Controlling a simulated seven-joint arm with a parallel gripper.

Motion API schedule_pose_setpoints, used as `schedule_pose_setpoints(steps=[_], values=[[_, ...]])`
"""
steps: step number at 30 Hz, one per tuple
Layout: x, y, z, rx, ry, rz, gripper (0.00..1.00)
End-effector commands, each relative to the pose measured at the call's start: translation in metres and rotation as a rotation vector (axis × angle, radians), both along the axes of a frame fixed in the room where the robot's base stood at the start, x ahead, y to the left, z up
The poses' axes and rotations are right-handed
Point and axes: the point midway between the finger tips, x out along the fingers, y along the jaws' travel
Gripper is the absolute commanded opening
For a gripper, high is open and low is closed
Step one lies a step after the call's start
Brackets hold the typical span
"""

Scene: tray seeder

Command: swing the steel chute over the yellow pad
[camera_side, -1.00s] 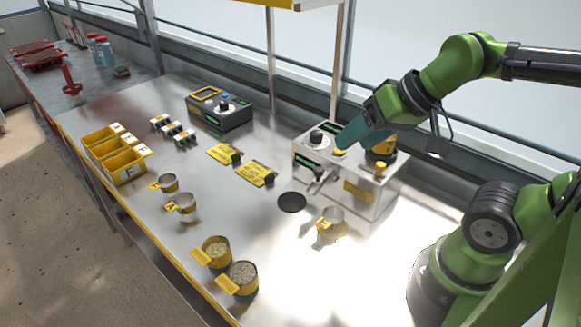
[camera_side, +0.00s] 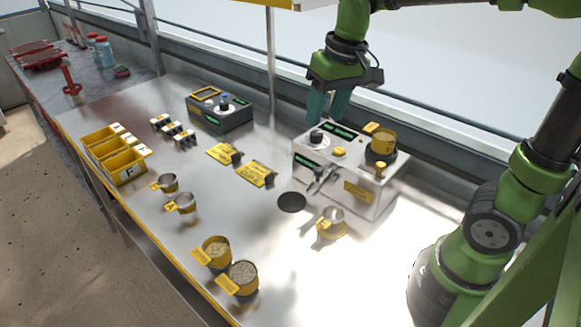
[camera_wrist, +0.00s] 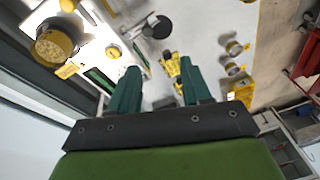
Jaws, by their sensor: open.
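The steel chute (camera_side: 321,180) sticks out from the front of the steel seeder box (camera_side: 372,206), pointing toward a black round disc (camera_side: 292,202) on the bench; it also shows in the wrist view (camera_wrist: 135,30). Two yellow lettered plates, the left one (camera_side: 225,152) and the right one (camera_side: 257,173), lie left of the box; I cannot tell which is the yellow pad. They show close together in the wrist view (camera_wrist: 172,65). My gripper (camera_side: 328,117) is open and empty, fingers down, above the box's back left corner and apart from the chute. Its two fingers (camera_wrist: 158,66) stand wide apart.
The box carries a black knob (camera_side: 317,136), a yellow button (camera_side: 339,151) and a yellow hopper (camera_side: 383,142). A tagged cup (camera_side: 332,223) stands before it. Filled cups (camera_side: 243,278) stand at the front edge. A dark control box (camera_side: 220,111) stands at the back.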

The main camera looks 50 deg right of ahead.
Motion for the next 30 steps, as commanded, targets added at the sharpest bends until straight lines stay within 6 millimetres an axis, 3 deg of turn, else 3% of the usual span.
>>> schedule_pose_setpoints(steps=[1, 4, 8, 13, 17, 30], values=[[0.013, -0.003, 0.002, -0.022, 0.056, 0.005, 0.48], [0.024, -0.009, 0.012, -0.053, 0.134, 0.005, 0.48], [0.021, -0.011, 0.028, -0.065, 0.172, -0.003, 0.48], [0.015, -0.010, 0.020, -0.060, 0.199, 0.003, 0.48], [0.014, -0.010, 0.000, -0.059, 0.201, 0.003, 0.48], [0.014, -0.010, -0.095, -0.058, 0.201, 0.003, 0.48]])
